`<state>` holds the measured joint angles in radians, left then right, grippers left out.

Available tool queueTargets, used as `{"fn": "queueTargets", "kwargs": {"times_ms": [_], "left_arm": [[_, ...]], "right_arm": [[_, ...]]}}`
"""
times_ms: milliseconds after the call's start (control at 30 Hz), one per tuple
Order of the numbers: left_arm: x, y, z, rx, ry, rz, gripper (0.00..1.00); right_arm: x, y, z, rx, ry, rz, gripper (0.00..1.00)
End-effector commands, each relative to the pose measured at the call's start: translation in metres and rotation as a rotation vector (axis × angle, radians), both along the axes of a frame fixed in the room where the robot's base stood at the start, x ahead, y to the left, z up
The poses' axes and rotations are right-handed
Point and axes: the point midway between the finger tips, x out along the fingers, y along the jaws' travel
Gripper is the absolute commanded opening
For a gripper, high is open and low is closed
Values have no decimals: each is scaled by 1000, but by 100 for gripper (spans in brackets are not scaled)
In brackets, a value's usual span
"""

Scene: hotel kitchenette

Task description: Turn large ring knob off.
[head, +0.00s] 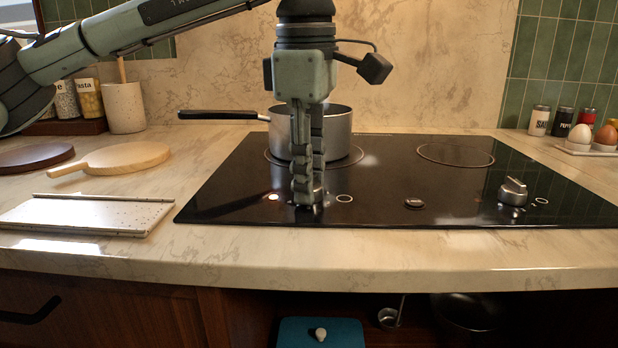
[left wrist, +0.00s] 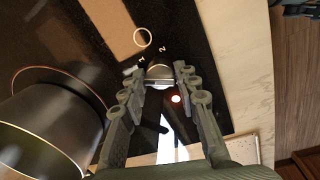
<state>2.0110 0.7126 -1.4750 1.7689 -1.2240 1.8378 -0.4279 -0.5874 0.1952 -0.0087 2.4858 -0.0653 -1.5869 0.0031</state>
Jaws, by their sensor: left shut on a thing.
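The left knob (left wrist: 160,73), metallic, is on the front of the black cooktop (head: 380,205), beside the larger circle mark and below the larger ring, where a pot stands. A lit indicator (head: 274,196) glows just left of it and also shows in the left wrist view (left wrist: 176,99). My left gripper (head: 307,200) points straight down over this knob and mostly hides it in the head view. In the left wrist view its fingers (left wrist: 157,76) are on either side of the knob, shut on it. My right gripper is not in view.
A steel pot (head: 340,130) stands close behind the gripper, its handle pointing left. A second knob (head: 513,191) is at the right, by the smaller empty ring (head: 455,155). A speckled tray (head: 85,213) and a wooden board (head: 125,158) lie left.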

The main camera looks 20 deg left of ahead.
Motion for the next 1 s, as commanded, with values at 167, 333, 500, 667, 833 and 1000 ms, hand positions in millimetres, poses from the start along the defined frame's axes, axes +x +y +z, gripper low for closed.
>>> {"fn": "queueTargets", "kwargs": {"times_ms": [167,333,500,667,833,1000], "left_arm": [[-1,-2,-2,1,6,150,2],[-1,-2,-2,1,6,276,2],[-1,-2,-2,3,6,368,2],[-1,-2,-2,2,5,424,2],[-1,-2,-2,2,5,453,2],[-1,-2,-2,3,6,462,2]], "right_arm": [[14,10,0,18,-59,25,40],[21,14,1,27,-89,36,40],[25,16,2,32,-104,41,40],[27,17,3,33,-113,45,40],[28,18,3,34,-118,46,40],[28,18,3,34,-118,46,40]]}}
